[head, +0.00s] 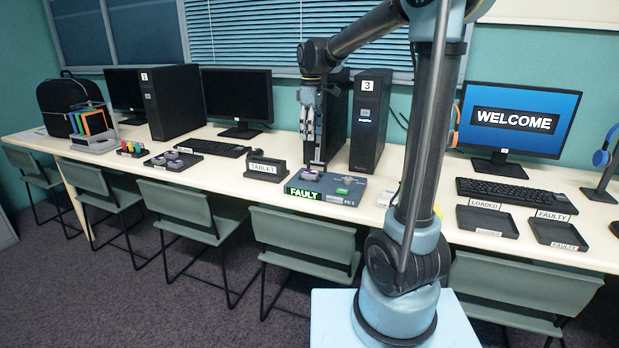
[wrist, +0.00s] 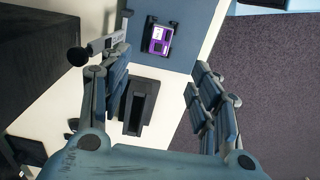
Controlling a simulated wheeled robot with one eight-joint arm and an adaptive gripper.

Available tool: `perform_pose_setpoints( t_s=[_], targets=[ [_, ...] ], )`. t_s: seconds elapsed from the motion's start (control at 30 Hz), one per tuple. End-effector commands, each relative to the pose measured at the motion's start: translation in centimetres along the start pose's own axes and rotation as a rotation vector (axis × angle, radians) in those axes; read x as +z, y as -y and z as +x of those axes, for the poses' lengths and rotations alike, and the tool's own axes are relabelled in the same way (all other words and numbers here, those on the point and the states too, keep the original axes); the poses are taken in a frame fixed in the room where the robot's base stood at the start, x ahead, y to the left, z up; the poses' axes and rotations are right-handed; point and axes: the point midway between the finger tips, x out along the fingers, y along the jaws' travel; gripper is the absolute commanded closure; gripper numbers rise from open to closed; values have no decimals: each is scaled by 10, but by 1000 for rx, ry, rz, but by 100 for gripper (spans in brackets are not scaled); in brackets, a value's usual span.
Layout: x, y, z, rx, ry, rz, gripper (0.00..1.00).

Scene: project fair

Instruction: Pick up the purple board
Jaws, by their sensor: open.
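The purple board (wrist: 157,38) shows in the wrist view near the top centre. It lies on the blue-grey FAULT box (wrist: 183,53), between black end pieces. In the head view the FAULT box (head: 325,188) stands at the table's front edge, and a small purple patch on its top left appears to be the board (head: 309,177). My gripper (head: 309,135) points down above the table, behind and above the box. In the wrist view my gripper (wrist: 158,70) has its fingers wide apart with nothing between them. The board lies beyond the fingertips, apart from them.
A black TABLET stand (head: 267,168) is just left of the box; its slot shows empty in the wrist view (wrist: 137,107). Black computer tower 3 (head: 368,120) and another tower stand close behind. A green piece (head: 343,191) lies on the box. LOADED (head: 487,221) and FAULTY (head: 556,232) trays are at right.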

Motion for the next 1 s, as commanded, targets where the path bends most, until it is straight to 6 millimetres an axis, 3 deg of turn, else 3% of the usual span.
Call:
perform_pose_setpoints(
  t_s=[0.43, 0.83, 1.0],
  targets=[
    [0, 0, 75, 0, 0, 1, 43],
    [0, 0, 105, 0, 0, 2, 43],
    [1, -1, 128, 0, 0, 2, 43]
  ],
)
